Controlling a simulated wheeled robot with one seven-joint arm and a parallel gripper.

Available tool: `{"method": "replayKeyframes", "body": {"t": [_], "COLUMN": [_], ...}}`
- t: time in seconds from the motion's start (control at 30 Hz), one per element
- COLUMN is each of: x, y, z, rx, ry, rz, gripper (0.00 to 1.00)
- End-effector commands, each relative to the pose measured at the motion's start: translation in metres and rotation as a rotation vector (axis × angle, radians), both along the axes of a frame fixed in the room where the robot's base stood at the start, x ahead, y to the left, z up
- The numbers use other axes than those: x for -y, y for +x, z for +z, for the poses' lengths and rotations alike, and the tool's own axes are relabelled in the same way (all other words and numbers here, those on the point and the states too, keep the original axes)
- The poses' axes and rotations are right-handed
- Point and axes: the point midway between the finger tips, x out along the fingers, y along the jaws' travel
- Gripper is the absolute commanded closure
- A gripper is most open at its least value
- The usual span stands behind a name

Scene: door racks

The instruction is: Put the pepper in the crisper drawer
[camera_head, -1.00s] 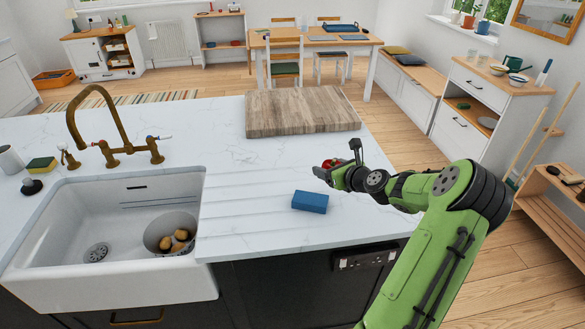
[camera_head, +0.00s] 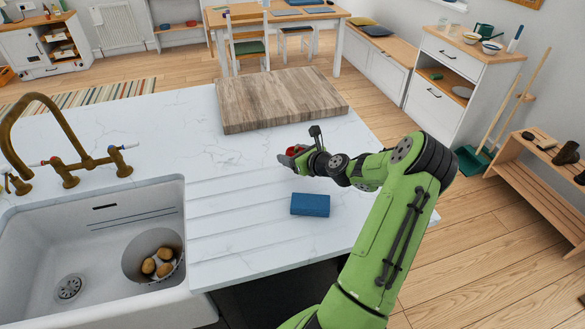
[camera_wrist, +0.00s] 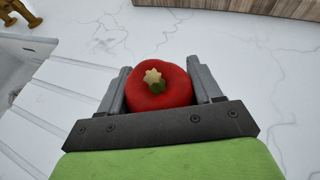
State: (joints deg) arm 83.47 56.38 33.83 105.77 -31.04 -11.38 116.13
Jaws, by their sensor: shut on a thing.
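My gripper (camera_head: 290,156) is shut on a red pepper, with a finger on each side of it. The pepper (camera_wrist: 158,90) shows clearly in the wrist view, its pale star-shaped stem end with a bit of green facing the camera. In the head view only a small red part of the pepper (camera_head: 292,151) shows, mostly hidden by the gripper. The gripper is over the white marbled counter, near the wooden board and behind the blue block; its height above the counter is hard to tell. No crisper drawer shows in these frames.
On the counter (camera_head: 225,158) are a thick wooden board (camera_head: 280,98) and a blue block (camera_head: 310,204). A sink (camera_head: 60,235) with a bowl of potatoes (camera_head: 157,265) and a brass tap (camera_head: 65,140) is at left. A shoe rack (camera_head: 540,190) stands at right, with open wooden floor before it.

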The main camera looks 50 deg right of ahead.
Motion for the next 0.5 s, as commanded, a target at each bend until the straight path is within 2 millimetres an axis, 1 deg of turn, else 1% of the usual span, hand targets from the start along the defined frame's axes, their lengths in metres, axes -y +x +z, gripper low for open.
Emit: {"method": "replayKeyframes", "body": {"t": [0.2,0.23,0.5], "x": [0.000,0.000,0.000], "y": [0.000,0.000,0.000], "z": [-0.037,-0.040,-0.041], "rx": [0.000,0.000,0.001], "ry": [0.002,0.002,-0.001], "rz": [-0.001,-0.001,0.000], "gripper": [0.66,0.66,0.66]}}
